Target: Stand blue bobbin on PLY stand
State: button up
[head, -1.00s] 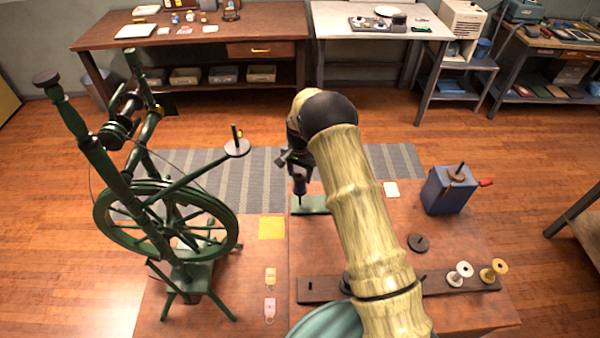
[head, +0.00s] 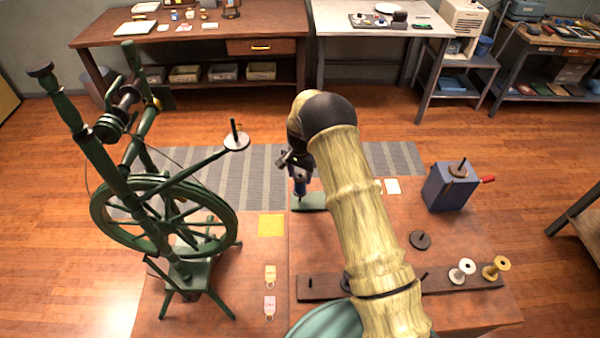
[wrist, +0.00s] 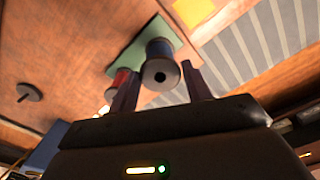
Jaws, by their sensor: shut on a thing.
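The blue bobbin (wrist: 160,50) stands between the fingers of my gripper (wrist: 160,92) in the wrist view, its round end facing the camera. My gripper is shut on it. In the head view the blue bobbin (head: 299,188) is below my gripper (head: 299,176), at a green board (head: 312,202). The green board also shows in the wrist view (wrist: 128,58). I cannot tell whether the bobbin still touches the board. A red bobbin (wrist: 120,78) is close beside the left finger. No PLY lettering is readable, so I cannot tell which stand bears it.
A dark rail with pegs (head: 320,286) lies along the table front, with a white bobbin (head: 461,271) and a gold bobbin (head: 496,267) at its right. A blue box with a peg (head: 450,187) stands right. A green spinning wheel (head: 165,215) stands left. My arm hides part of the rail.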

jog(key=shift+f+b, duration=1.55)
jog(key=shift+f, duration=0.85)
jog(key=o, duration=0.8)
notch_tip(320, 180, up, 17)
jog(key=b, duration=0.3)
jog(key=shift+r+b, duration=0.2)
jog(key=shift+b, duration=0.15)
